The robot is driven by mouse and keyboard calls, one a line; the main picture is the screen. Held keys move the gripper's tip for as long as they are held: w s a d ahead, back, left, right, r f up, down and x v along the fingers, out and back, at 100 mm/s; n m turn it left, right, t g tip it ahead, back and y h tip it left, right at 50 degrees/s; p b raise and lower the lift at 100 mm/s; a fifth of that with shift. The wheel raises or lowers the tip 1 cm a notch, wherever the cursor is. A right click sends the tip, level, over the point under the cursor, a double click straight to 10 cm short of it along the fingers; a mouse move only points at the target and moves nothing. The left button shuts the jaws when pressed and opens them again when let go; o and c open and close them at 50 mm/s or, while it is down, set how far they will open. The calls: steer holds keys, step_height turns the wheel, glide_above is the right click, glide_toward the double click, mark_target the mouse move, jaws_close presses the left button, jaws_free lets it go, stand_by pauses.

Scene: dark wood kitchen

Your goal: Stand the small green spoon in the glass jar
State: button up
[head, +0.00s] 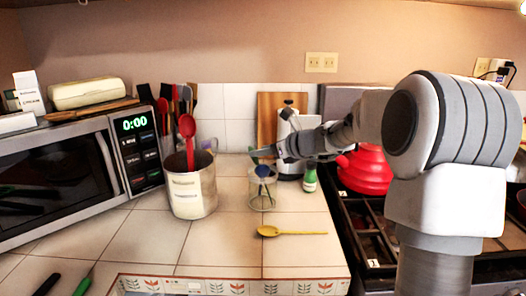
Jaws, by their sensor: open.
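The clear glass jar (262,201) stands upright on the tiled counter near the middle. A small dark blue-green spoon-like piece (263,171) shows at the jar's mouth, with a thin stem running down inside the glass; I cannot tell for sure that it is the green spoon. My gripper (257,152) reaches in from the right and is just above the jar. Its jaws are open, small in the picture, and I see nothing clearly held between them.
A metal pot (193,195) with a red spoon (187,135) stands left of the jar. A yellow spoon (290,232) lies in front. A green bottle (310,178) stands close on the right. The microwave (60,175) is at left, the stove (375,240) at right.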

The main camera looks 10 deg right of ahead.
steer(key=p+v, duration=0.2)
steer(key=v, duration=1.5)
steer(key=shift+s+p, duration=0.2)
steer(key=shift+p, duration=0.1)
steer(key=shift+d+r, duration=0.1)
